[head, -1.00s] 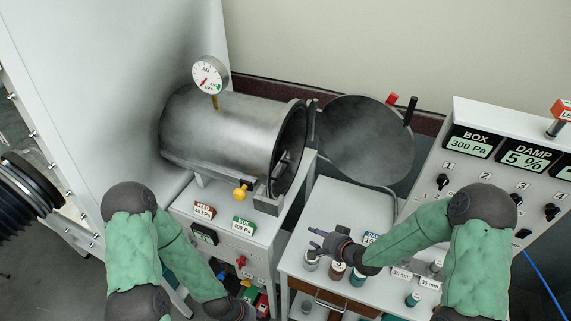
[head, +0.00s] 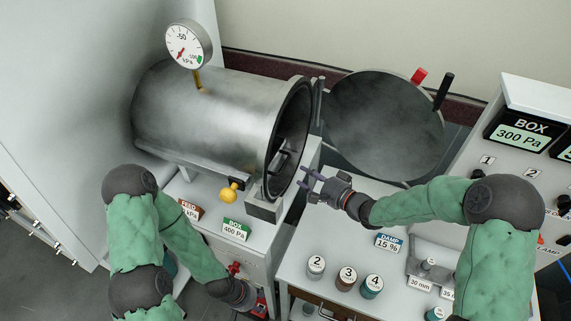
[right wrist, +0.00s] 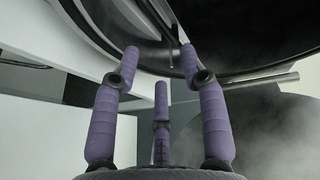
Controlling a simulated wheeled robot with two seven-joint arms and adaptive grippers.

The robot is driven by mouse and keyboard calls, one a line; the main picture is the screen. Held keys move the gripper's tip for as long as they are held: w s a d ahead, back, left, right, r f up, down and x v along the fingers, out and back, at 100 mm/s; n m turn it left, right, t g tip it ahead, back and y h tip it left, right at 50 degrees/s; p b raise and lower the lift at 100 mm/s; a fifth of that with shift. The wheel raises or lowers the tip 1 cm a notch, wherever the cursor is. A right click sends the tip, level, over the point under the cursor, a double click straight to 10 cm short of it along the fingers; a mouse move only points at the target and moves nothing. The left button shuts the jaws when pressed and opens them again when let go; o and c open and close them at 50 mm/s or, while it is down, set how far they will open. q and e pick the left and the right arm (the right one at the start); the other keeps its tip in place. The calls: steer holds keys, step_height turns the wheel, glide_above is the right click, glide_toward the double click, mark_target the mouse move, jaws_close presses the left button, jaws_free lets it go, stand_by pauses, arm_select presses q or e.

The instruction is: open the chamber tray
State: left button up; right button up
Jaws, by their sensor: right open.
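The steel cylindrical chamber (head: 215,110) lies on its side at the upper left of the head view, its round mouth facing right. Its round lid (head: 385,125) stands swung open to the right. A dark tray-like part (head: 283,160) shows inside the mouth; most of it is hidden. My right gripper (head: 305,177) is open and empty, just right of the mouth, fingers pointing left towards it. In the right wrist view its purple fingers (right wrist: 160,65) are spread under the dark curved rim (right wrist: 270,30). My left gripper (head: 242,295) is low by the stand's front; its fingers are unclear.
Several numbered jars (head: 346,278) stand on the white table below my right arm. A yellow knob (head: 229,192) sits under the chamber. A pressure gauge (head: 188,45) rises above it. A control panel (head: 520,170) is at right.

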mark_target(285, 162)
steer(key=b+x, duration=0.1)
steer(key=x, duration=0.9)
steer(key=shift+a+r, duration=0.1)
steer(key=shift+a, duration=0.05)
jaws_close()
